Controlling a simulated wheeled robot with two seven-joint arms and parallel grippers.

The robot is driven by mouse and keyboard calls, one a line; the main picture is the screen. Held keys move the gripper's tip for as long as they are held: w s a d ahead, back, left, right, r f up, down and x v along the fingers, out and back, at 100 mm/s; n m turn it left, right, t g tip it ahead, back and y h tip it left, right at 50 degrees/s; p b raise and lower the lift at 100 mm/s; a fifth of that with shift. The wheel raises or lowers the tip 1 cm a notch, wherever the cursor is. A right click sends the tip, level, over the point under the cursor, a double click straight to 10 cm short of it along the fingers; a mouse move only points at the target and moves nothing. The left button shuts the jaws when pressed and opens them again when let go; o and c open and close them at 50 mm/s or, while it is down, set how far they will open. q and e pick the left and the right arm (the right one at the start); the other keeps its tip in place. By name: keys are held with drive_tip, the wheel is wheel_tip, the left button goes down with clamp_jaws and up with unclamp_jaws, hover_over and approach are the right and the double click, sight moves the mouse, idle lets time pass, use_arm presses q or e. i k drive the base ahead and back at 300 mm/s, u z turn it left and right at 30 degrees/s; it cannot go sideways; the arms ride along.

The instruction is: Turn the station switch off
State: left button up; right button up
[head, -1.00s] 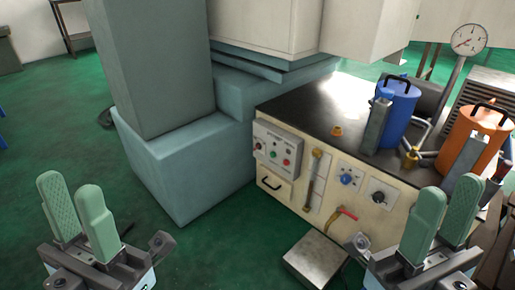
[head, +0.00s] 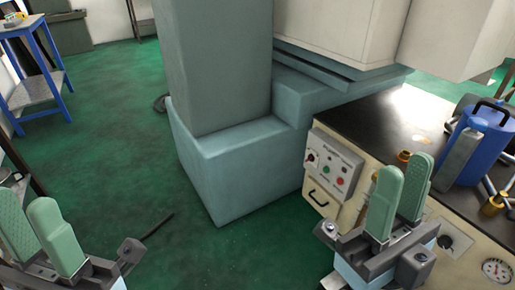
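A small grey control panel (head: 335,165) is on the front of the cream station cabinet. A dark rotary knob on a white plate (head: 311,158) sits at the panel's left end. I take it for the station switch, but its setting is too small to read. Red and green buttons (head: 334,173) are to its right. My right gripper (head: 400,185) is open and empty, right of the panel in the picture and nearer to me, apart from the knob. My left gripper (head: 37,220) is open and empty at the lower left, far from the panel.
A large grey-green machine column and base (head: 235,165) stands left of the cabinet. A drawer handle (head: 317,197) is below the panel. A blue canister (head: 490,145) stands on the black top. A blue-framed table (head: 38,90) is at upper left. Green floor between is mostly clear.

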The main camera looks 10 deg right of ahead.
sight(311, 157)
drive_tip(key=u, duration=0.45)
drive_tip(key=i, duration=1.55)
drive_tip(key=z, duration=1)
